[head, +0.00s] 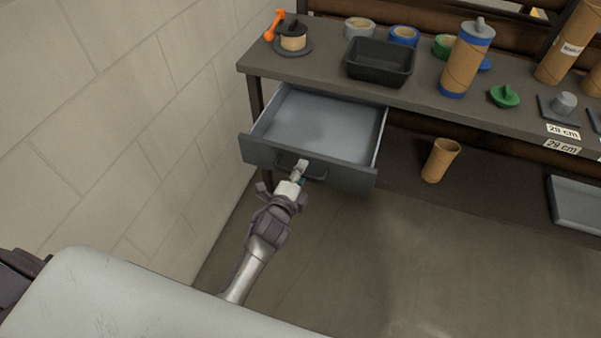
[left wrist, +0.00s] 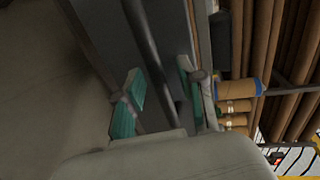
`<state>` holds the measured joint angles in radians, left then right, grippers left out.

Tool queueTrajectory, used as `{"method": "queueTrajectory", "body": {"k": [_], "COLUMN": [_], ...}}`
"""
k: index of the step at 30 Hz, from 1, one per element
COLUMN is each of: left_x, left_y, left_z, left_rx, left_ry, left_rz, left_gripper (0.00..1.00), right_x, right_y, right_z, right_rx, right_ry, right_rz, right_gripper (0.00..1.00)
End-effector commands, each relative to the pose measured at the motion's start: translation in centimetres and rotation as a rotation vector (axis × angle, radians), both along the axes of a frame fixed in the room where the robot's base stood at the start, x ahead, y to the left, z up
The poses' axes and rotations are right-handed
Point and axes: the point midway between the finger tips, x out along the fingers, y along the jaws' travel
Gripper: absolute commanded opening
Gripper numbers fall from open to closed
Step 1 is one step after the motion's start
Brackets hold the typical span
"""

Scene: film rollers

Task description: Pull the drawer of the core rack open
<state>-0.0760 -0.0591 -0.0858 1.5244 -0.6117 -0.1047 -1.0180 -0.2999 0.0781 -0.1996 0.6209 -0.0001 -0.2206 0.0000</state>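The grey drawer (head: 318,122) under the left end of the core rack's bench (head: 318,68) stands pulled out, and its empty inside shows. Its dark bar handle (head: 316,176) is on the front panel (head: 348,178). My left gripper (head: 299,174) is at this handle. In the left wrist view the handle (left wrist: 150,42) runs between the two teal-padded fingers of my left gripper (left wrist: 160,98). The fingers are apart, with a gap beside the bar. Part of the handle is hidden by the gripper in the head view. My right gripper is not in view.
A black tray (head: 380,78), tape rolls and a cardboard tube (head: 466,62) stand on the bench. Another tube (head: 440,160) stands on the lower shelf. A block wall (head: 130,110) is close on the left. The floor (head: 400,260) before the drawer is clear.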

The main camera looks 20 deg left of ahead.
Motion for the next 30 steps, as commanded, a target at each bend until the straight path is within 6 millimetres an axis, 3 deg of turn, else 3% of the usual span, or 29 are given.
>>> {"method": "queueTrajectory", "body": {"k": [10,21,30], "left_x": [-1.1,-8.4,-11.6], "left_y": [0.0,0.3,0.4], "left_z": [0.1,1.6,2.4], "left_rx": [0.001,-0.001,0.000], "left_ry": [0.001,0.003,0.000], "left_rz": [0.000,0.000,0.000], "left_gripper": [0.39,0.39,0.39], "right_x": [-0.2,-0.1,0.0], "right_y": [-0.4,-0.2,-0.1], "right_z": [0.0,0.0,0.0], "right_rx": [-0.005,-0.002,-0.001], "right_ry": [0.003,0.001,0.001], "right_rz": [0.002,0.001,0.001], "right_gripper": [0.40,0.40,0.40]}}
